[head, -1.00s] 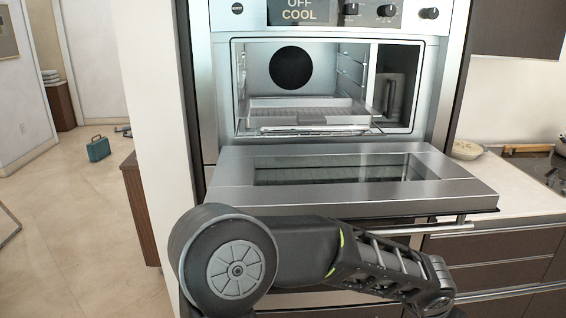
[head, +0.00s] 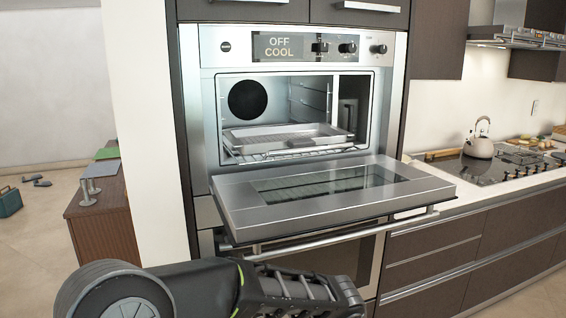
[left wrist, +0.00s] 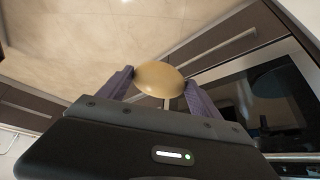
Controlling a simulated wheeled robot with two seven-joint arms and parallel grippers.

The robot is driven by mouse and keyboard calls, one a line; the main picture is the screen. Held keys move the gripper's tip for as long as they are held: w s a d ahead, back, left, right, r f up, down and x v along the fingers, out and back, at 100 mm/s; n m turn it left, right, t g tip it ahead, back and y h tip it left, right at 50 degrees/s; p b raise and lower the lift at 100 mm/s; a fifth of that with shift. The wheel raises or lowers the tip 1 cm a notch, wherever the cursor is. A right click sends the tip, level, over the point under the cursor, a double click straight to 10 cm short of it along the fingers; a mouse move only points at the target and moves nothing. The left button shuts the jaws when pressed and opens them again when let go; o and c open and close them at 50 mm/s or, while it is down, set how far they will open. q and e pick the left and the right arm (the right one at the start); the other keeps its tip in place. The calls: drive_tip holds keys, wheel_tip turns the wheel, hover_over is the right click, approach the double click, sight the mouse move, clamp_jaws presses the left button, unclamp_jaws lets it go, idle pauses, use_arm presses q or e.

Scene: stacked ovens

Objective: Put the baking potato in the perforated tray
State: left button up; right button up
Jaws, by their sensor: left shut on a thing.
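The baking potato (left wrist: 159,75) is a smooth tan oval. In the left wrist view it sits between the two purple-grey fingers of my left gripper (left wrist: 159,84), which is shut on it. In the head view my left arm crosses the bottom, below the open oven door; its fingers and the potato are not visible there. The tray (head: 288,138) is a shallow metal pan on a rack inside the upper oven. I cannot make out perforations or anything lying in it. My right gripper is in neither current view.
The upper oven's door (head: 333,196) is folded down and juts out in front of the cavity. A lower oven (head: 340,262) is closed beneath it. A kettle (head: 480,142) stands on the hob at right. A wooden cabinet (head: 100,215) stands at left.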

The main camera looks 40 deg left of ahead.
use_arm(q)
drive_tip(key=shift+r, duration=0.1)
use_arm(e)
drive_tip(key=shift+r, duration=0.1)
